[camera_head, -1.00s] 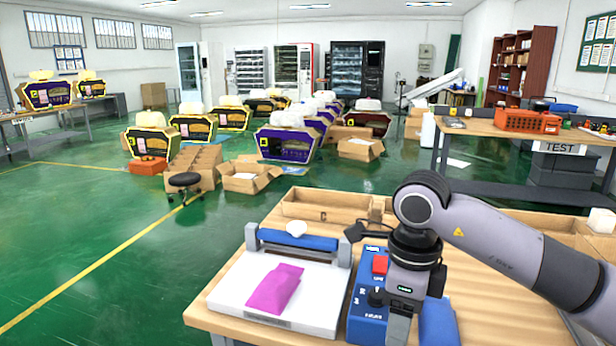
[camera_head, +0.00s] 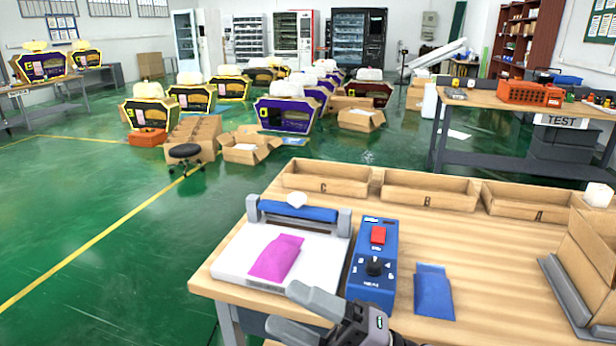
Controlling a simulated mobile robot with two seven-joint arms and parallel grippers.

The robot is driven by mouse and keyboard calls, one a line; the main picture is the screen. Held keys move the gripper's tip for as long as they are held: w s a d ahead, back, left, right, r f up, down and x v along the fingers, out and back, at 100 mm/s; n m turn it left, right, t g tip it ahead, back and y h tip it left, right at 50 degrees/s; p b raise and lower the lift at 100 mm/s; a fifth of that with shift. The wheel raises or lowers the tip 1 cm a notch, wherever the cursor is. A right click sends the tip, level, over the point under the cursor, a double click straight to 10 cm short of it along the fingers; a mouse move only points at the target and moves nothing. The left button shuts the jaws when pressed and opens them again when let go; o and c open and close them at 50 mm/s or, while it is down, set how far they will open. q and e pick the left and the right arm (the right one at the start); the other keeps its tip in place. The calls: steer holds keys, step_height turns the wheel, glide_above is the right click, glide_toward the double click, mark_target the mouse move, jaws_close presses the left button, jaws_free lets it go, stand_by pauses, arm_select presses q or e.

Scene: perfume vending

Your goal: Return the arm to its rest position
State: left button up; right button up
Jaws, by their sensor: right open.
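My right gripper (camera_head: 281,307) is at the bottom centre of the head view, at the front edge of the wooden table (camera_head: 480,270). Its two grey fingers are apart and point left, with nothing between them. The rest of my right arm is cut off by the lower frame edge. A white sealing machine (camera_head: 225,262) with a blue bar stands just beyond the gripper, and a pink pouch (camera_head: 276,258) lies on it. My left gripper is not in view.
A blue control box (camera_head: 371,290) with a red switch stands beside the machine. A blue pouch (camera_head: 434,291) lies to its right. Cardboard bins C (camera_head: 322,187), B (camera_head: 427,200) and A (camera_head: 538,214) line the back edge. A grey-based cardboard holder (camera_head: 590,260) stands at right.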

steer(key=w+d+f+m+t+h, duration=0.2)
steer(key=d+f+m+t+h, duration=1.2)
steer(key=m, duration=0.8)
steer(key=s+d+f+m+g+h, duration=0.3)
steer(key=s+f, duration=0.3)
steer(key=f, duration=0.2)
steer(key=s+d+f+m+g+h+p, duration=0.1)
steer(key=s+d+f+m+g+h, duration=0.2)
steer(key=s+f, duration=0.4)
steer(key=d+f+m+g, duration=0.1)
steer(key=g, duration=0.1)
steer(key=shift+d+m+g, duration=0.3)
steer(key=shift+m+g, duration=0.1)
